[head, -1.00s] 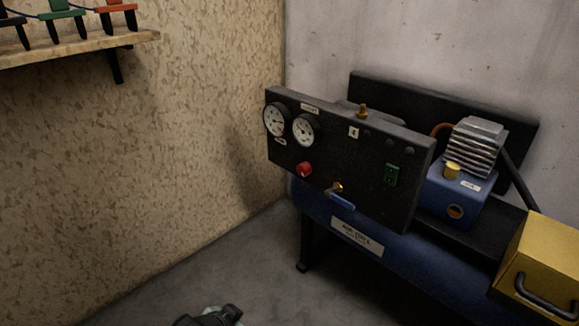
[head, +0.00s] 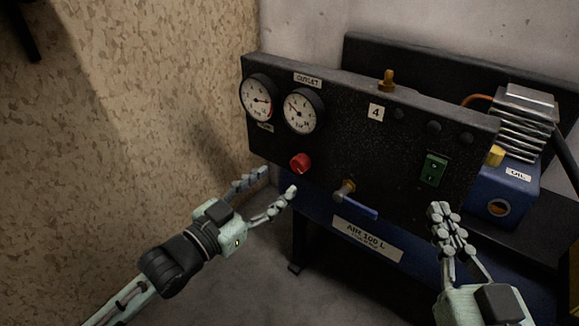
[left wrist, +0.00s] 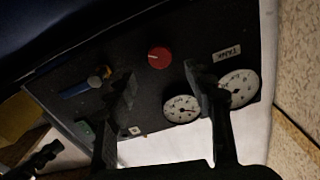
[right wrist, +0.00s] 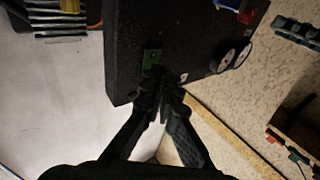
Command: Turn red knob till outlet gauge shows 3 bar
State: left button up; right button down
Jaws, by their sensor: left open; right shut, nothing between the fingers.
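The red knob (head: 301,163) sits on the front of a black panel (head: 375,160), below the outlet gauge (head: 302,110). The outlet gauge is round and white with a dark rim; its reading is too small to tell surely. My left gripper (head: 277,182) is open, its fingertips below and left of the knob and apart from it. The left wrist view shows the knob (left wrist: 159,58) beyond the gap between the fingers, clear of them. My right gripper (head: 440,212) is shut and empty, its tips just below the green switch (head: 434,170).
A tank gauge (head: 259,97) is left of the outlet gauge. A brass valve with a blue lever (head: 358,207) juts out right of and below the knob. The blue air tank (head: 325,220) lies under the panel. A chipboard wall (head: 150,120) stands at the left.

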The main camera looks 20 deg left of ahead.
aim_at(297, 166)
pick_arm(q)
jog(key=x, duration=0.6)
jog(key=shift+w+d, duration=0.1)
jog(key=shift+w, duration=0.2)
pick_arm(e)
jog(key=r, duration=0.1)
jog(key=t, duration=0.1)
jog(key=r, duration=0.1)
jog(key=shift+s+a+r+y, duration=0.3)
jog(key=shift+s+a+y, duration=0.1)
pick_arm(q)
jog(key=c, duration=1.2)
jog(key=shift+o, duration=0.2)
jog(key=shift+r+m+p, duration=0.15)
jog(key=shift+m+p, duration=0.25)
jog(key=shift+p, duration=0.2)
jog(key=shift+m+p, duration=0.5)
jog(key=shift+p, duration=0.1)
pick_arm(e)
jog(key=d+f+g+h, duration=0.2)
jog(key=d+f+g, duration=0.1)
jog(key=f, duration=0.3)
jog(key=d+f+g+h, duration=0.2)
jog(key=d+f+g, duration=0.1)
jog(key=f, duration=0.4)
jog(key=shift+d+f+g, duration=0.3)
jog(key=shift+d, duration=0.15)
